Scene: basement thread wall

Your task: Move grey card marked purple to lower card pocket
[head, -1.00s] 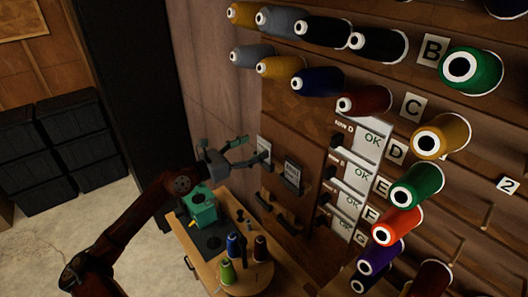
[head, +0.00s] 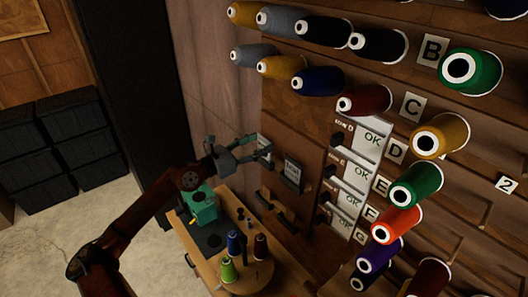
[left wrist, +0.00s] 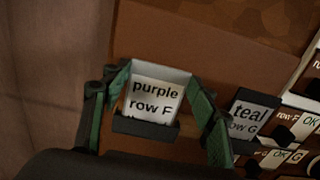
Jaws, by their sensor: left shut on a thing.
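The grey card marked purple (left wrist: 153,101) reads "purple row F" in the left wrist view, its lower text hidden by the dark lip of an upper card pocket (left wrist: 146,128). My left gripper (left wrist: 160,72) has its green-grey fingers on both sides of this card and is shut on it. In the head view my left gripper (head: 266,147) is at the upper left pocket, partly covering the card. Two lower pockets are on the wall below; the left one (head: 264,201) looks empty. My right gripper is not in view.
A card marked teal (left wrist: 252,115) sits in the pocket to the right. Thread cones on pegs stick out from the wall at right. Below the arm are a green machine (head: 203,206) and a round stand with several cones (head: 247,274).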

